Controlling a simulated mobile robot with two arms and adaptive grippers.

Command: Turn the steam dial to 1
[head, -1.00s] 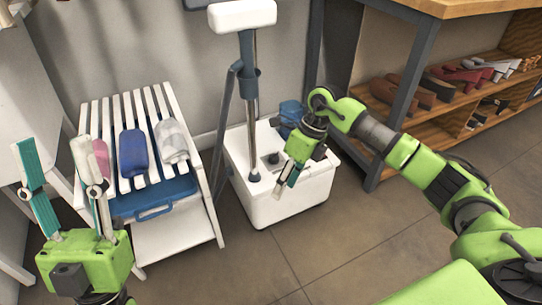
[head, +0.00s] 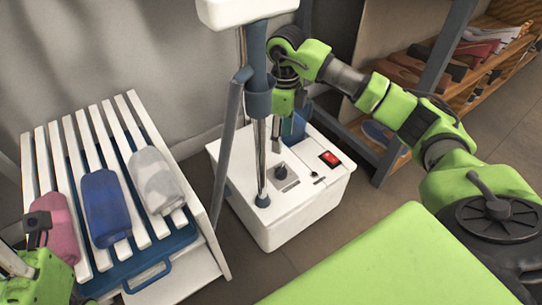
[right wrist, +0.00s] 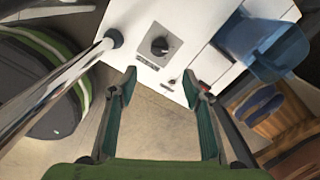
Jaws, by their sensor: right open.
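The steam dial is a dark round knob (head: 281,172) on a grey plate, on top of the white steamer base (head: 305,212). In the right wrist view the dial (right wrist: 159,46) lies ahead, between the lines of the two fingers. Its setting is too small to read. My right gripper (head: 277,137) points down above the dial, apart from it. In the right wrist view its fingers (right wrist: 160,80) are spread with nothing between them. My left gripper (head: 30,262) is partly cut off at the lower left edge; its jaws are unclear.
A metal pole (head: 262,160) rises from the base beside the dial. A red switch (head: 330,158) and a blue tank (head: 294,127) are also on the base. A white slatted rack (head: 85,135) with rolled cloths stands left. A shoe shelf (head: 462,95) is behind right.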

